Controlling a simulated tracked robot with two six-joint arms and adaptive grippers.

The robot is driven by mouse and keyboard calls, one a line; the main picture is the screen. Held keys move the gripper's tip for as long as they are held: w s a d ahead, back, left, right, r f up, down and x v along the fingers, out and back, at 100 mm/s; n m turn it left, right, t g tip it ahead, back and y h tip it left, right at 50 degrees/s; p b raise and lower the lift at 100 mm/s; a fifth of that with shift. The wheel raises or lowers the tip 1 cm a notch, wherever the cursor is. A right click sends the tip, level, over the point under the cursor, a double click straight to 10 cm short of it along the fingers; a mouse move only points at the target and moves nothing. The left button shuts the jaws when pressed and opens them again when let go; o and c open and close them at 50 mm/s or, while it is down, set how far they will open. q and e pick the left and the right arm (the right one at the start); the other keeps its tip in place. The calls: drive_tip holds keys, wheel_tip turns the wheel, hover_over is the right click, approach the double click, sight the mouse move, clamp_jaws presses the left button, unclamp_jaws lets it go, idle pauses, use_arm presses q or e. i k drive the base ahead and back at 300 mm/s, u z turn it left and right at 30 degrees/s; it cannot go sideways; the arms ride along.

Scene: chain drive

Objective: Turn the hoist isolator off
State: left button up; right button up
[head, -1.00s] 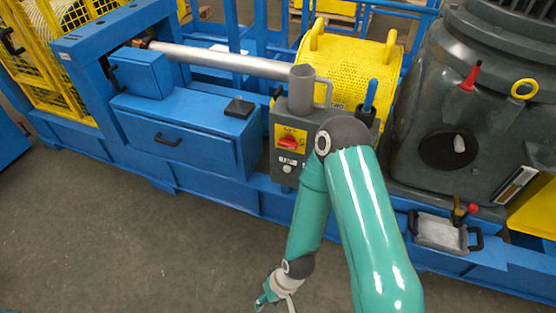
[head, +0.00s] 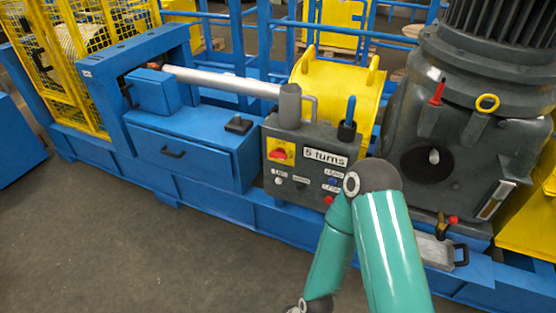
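The hoist isolator is a red rotary knob (head: 278,155) on a yellow plate, at the upper left of the grey control box (head: 315,150). The knob looks roughly horizontal; any position marks are too small to read. The box also carries a "5 turns" label (head: 325,157) and several small buttons. My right arm covers part of the box's lower right side, but the isolator is clear of it. The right gripper is below the picture's lower edge. My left arm and gripper are not in view.
The floor (head: 130,240) in front is clear.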

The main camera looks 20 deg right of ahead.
sight(280, 154)
drive_tip(key=z, duration=0.05)
drive_tip(key=i, duration=0.9)
drive_tip(key=u, duration=0.1)
